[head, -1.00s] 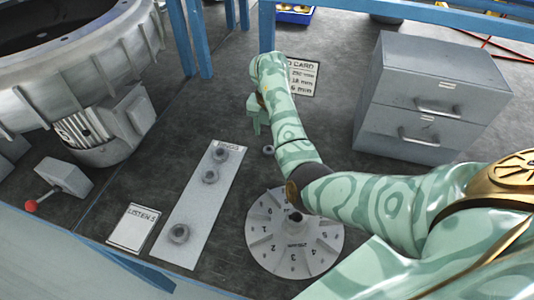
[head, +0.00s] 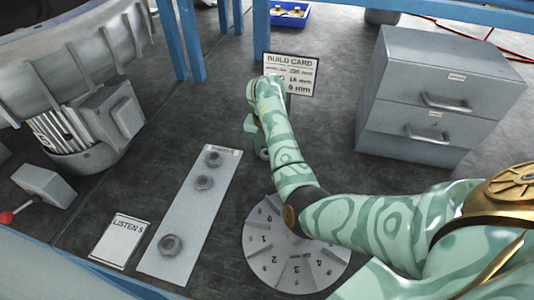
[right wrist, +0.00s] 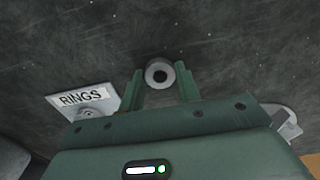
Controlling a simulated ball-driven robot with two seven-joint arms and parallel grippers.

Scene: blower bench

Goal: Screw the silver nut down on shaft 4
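My right gripper (head: 250,124) points down over the bench, partly behind my own right forearm. The right wrist view shows its two green fingers (right wrist: 160,92) apart, with a round grey nut-like piece with a dark hole (right wrist: 158,73) showing between their tips. I cannot tell whether they touch it. In the head view this piece (head: 263,154) sits on the bench below the gripper, partly hidden by my arm. A grey numbered disc (head: 290,262) lies nearer, its upper right covered by my arm. I cannot make out shaft 4. My left gripper is out of view.
A pale strip labelled RINGS (head: 190,222) carries 3 grey rings, with a LISTEN 5 card (head: 119,241) beside it. A build card (head: 305,72) is behind my arm. A grey drawer cabinet (head: 408,110) stands right, a large blower housing (head: 105,45) left.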

